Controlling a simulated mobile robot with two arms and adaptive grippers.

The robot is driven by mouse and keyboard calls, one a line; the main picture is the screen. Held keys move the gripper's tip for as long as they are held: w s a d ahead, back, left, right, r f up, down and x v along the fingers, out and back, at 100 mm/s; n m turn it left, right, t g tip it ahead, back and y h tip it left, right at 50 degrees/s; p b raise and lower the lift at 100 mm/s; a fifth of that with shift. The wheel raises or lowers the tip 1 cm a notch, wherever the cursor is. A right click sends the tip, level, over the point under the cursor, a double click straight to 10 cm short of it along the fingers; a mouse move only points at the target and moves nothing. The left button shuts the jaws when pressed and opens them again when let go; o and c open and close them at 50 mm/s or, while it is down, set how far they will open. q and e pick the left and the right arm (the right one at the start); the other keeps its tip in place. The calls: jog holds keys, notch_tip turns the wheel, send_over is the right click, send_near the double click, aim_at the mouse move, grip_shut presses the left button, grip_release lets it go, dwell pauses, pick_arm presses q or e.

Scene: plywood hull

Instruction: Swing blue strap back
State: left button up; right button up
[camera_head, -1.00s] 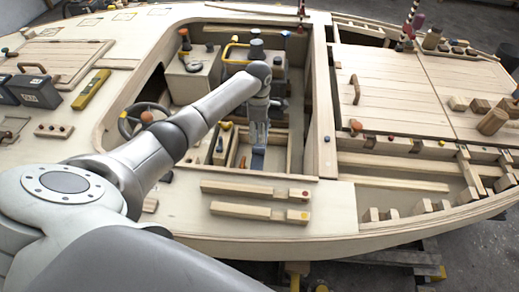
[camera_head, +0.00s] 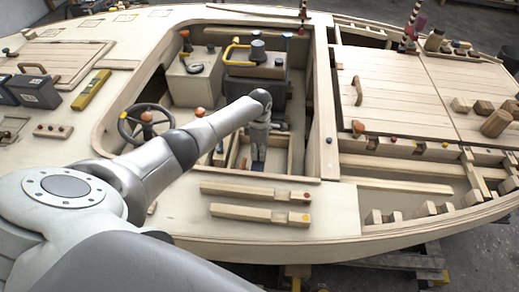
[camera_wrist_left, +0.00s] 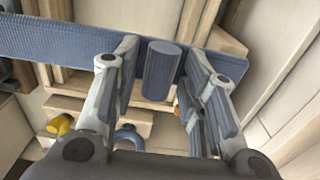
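The blue strap (camera_wrist_left: 60,45) shows in the left wrist view as a woven band running across the upper part, behind my fingers. A blue-grey cylinder (camera_wrist_left: 160,70) stands out in front of it, between the fingers. My left gripper (camera_wrist_left: 160,72) is open, with one finger on each side of the cylinder and a visible gap on both sides. In the head view my left gripper (camera_head: 258,165) points down into the wooden compartment in the cockpit, and it largely hides the strap there. My right gripper is in neither view.
Wooden compartment walls (camera_head: 319,150) stand close around the gripper. The steering wheel (camera_head: 143,122) is to the left, and a dark console (camera_head: 255,70) with a yellow handle is behind. In the wrist view a blue ring (camera_wrist_left: 128,137) and yellow knob (camera_wrist_left: 60,125) lie below the strap.

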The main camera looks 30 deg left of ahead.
pick_arm(q)
grip_shut()
jog(key=shift+w+r+p, duration=0.25)
jog(key=shift+r+p, duration=0.4)
jog(key=shift+p, duration=0.15)
jog(key=r+p, duration=0.1)
jog(key=w+r, duration=0.1)
jog(key=w+a+r+p, duration=0.1)
jog(key=r, duration=0.1)
jog(key=shift+p, duration=0.3)
jog(key=w+a+r+b, duration=0.2)
jog(key=w+r+b, duration=0.2)
jog(key=r+b, duration=0.1)
jog(key=shift+a, duration=0.2)
jog(key=shift+w+r, duration=0.1)
